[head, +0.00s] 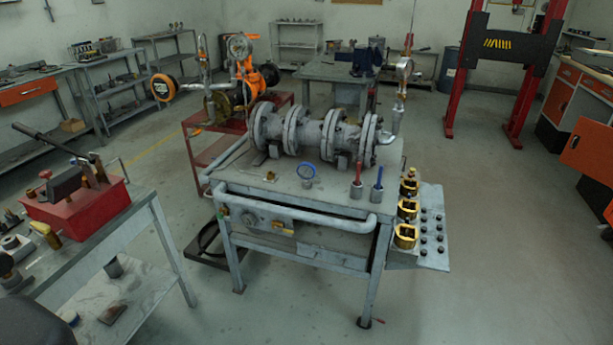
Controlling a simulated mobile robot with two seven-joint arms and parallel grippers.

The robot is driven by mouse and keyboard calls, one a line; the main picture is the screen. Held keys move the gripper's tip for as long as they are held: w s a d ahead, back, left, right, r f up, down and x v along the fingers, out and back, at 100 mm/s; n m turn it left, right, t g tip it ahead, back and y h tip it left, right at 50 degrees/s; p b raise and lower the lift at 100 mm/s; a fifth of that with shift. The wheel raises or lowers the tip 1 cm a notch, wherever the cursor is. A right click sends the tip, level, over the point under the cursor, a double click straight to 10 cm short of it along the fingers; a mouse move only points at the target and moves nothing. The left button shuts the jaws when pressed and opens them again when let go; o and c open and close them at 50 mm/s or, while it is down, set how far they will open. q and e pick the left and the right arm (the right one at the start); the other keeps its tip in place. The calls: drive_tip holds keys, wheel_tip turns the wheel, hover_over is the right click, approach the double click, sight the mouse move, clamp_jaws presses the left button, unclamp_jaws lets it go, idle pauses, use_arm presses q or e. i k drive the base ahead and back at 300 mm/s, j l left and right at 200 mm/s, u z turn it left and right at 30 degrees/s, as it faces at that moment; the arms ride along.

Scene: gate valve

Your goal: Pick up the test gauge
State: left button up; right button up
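No gripper of mine shows in the head view. Three round items could be the test gauge, and I cannot tell which it is. A dial gauge (404,68) stands upright on a thin pipe at the assembly's right end.
Red-handled (356,189) and blue-handled (377,190) tools stand at the bench's front right. Yellow fittings (405,237) sit beside a side plate (432,225). A left table (90,235) holds a red box (75,208). Floor right of the bench is clear.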

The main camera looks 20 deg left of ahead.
sight(305, 170)
drive_tip(key=z, duration=1.25)
drive_tip(key=u, duration=1.9)
drive_tip(key=i+j, duration=0.45)
drive_tip(key=i, duration=0.15)
drive_tip(key=i+j, duration=0.5)
drive_tip(key=i+z, duration=0.05)
drive_tip(key=i, duration=0.05)
